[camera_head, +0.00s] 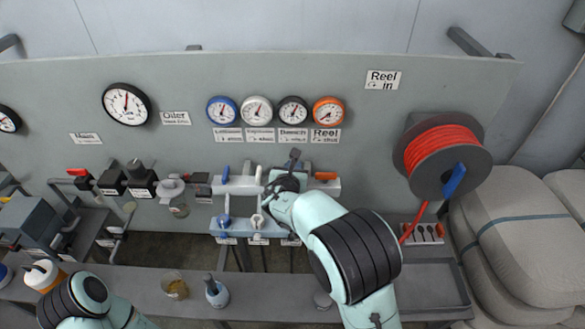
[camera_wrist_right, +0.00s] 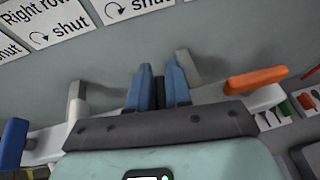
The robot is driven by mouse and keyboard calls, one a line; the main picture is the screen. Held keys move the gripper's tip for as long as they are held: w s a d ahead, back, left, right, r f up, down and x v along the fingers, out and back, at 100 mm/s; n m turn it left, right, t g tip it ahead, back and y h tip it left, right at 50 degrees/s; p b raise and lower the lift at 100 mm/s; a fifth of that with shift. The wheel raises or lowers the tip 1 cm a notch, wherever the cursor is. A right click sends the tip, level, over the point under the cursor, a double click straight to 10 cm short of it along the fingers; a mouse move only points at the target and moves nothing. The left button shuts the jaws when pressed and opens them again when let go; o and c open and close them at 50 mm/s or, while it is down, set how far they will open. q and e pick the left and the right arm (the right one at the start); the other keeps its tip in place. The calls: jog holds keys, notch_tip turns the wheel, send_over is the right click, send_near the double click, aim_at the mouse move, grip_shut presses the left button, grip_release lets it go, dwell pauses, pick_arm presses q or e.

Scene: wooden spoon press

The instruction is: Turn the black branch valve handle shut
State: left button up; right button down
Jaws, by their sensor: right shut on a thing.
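The black branch valve handle (camera_wrist_right: 158,84) shows as a dark upright strip between the blue fingertips of my right gripper (camera_wrist_right: 158,88) in the right wrist view. The gripper is shut on it. In the head view my right gripper (camera_head: 288,182) is at the valve manifold (camera_head: 240,185), below the black gauge (camera_head: 293,110); my wrist hides most of the handle there. The handle's exact angle is hard to tell. My left arm shows at the lower left of the head view, but its gripper is not in view.
Neighbouring handles are close by: orange (camera_wrist_right: 255,80) at right, whitish grey (camera_wrist_right: 77,102) and blue (camera_wrist_right: 14,142) at left. A hose reel (camera_head: 440,158) stands right of my arm. A bottle (camera_head: 215,292) and a jar (camera_head: 174,286) stand on the lower shelf (camera_head: 262,292).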

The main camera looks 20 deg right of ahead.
jog(key=m+g+h, duration=0.2)
jog(key=m+h, duration=0.1)
jog(key=m+g+h, duration=0.1)
jog(key=m+h, duration=0.1)
jog(key=shift+s+d+g, duration=0.15)
jog(key=shift+d+g, duration=0.15)
jog(key=m+g+h, duration=0.2)
jog(key=m+g, duration=0.3)
jog(key=shift+s+d+h, duration=0.2)
jog(key=shift+s+h, duration=0.2)
jog(key=shift+m+g, duration=0.3)
jog(key=c, duration=1.1)
grip_release()
jog(key=shift+d, duration=0.1)
jog(key=shift+c, duration=0.2)
jog(key=v, duration=1.3)
jog(key=shift+s, duration=0.15)
jog(key=shift+r, duration=0.15)
